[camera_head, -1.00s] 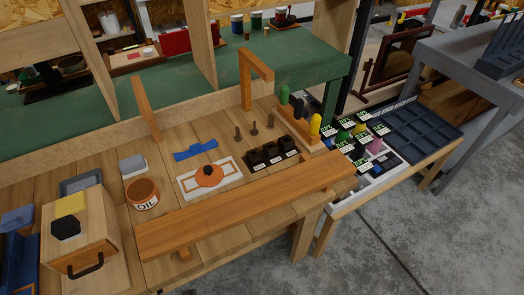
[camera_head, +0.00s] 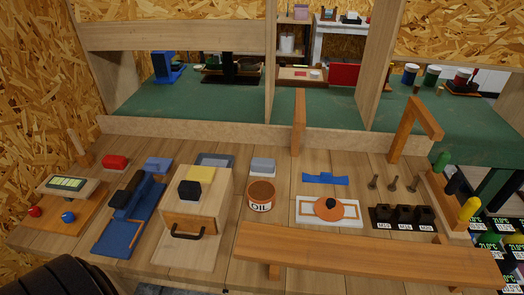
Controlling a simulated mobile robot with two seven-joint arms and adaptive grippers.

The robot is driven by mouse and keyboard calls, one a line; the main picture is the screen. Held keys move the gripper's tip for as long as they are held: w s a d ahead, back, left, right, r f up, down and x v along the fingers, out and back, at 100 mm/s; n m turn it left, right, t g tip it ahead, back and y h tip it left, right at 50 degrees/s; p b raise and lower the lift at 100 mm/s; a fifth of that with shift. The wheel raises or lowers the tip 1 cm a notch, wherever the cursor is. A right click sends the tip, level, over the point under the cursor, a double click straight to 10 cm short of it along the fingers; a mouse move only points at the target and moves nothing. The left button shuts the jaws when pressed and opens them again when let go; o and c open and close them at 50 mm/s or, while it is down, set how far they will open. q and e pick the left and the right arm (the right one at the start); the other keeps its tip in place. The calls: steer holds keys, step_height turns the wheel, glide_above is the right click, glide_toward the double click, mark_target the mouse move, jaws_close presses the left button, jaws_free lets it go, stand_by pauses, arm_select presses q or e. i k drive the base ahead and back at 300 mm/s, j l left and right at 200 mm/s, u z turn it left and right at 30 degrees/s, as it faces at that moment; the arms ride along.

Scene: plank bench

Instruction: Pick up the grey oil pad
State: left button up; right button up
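The tin is orange-brown with a white label. The grey block appears uncovered and apart from the tin. Neither of my grippers shows in the head view.
A wooden box (camera_head: 195,228) with a black handle stands left of the tin, bearing a yellow block (camera_head: 200,174) and a dark block (camera_head: 189,190). A shallow grey tray (camera_head: 229,161) lies behind it. A long raised wooden beam (camera_head: 360,257) crosses the front right.

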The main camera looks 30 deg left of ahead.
mark_target(260, 166)
steer(key=u, duration=1)
